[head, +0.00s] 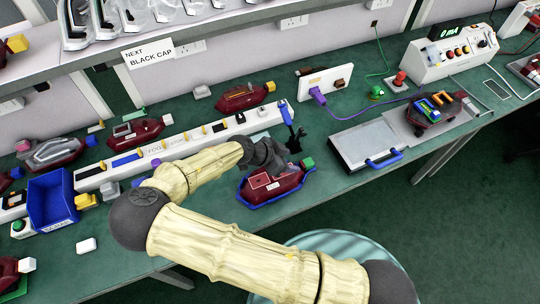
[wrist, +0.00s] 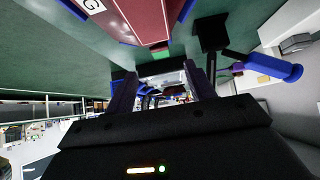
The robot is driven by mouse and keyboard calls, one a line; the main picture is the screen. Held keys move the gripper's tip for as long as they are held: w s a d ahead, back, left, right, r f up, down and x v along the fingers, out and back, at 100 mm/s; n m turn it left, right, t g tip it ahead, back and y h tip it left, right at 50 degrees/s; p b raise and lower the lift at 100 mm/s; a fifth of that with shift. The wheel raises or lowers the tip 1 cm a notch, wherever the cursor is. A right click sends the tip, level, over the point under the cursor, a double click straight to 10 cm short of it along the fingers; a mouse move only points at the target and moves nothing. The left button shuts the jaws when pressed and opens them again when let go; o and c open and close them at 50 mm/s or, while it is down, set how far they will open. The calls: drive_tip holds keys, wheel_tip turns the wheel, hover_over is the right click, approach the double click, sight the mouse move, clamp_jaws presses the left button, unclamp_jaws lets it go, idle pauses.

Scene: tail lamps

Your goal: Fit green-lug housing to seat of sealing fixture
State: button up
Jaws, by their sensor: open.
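The green-lug housing (head: 258,192) is dark red, with a green lug (head: 307,162) at its right end. It lies within the blue rim of the sealing fixture (head: 246,203), on the bench's front middle; I cannot tell whether it is fully down. The fixture's black clamp with a blue handle (head: 287,112) stands up behind it. My gripper (head: 275,158) is just behind the housing, partly hidden by my arm. In the wrist view my gripper (wrist: 162,75) is open and empty, its fingers apart near the green lug (wrist: 161,55). The housing (wrist: 145,18) and blue handle (wrist: 272,67) also show there.
A long white strip (head: 180,148) runs behind the fixture. A blue bin (head: 52,203) and other red housings (head: 243,96) stand left and behind. A metal plate with a blue handle (head: 365,145) lies right. A round stool (head: 335,248) stands in front.

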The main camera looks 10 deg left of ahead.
drive_tip(key=v, duration=0.9)
idle(1.2)
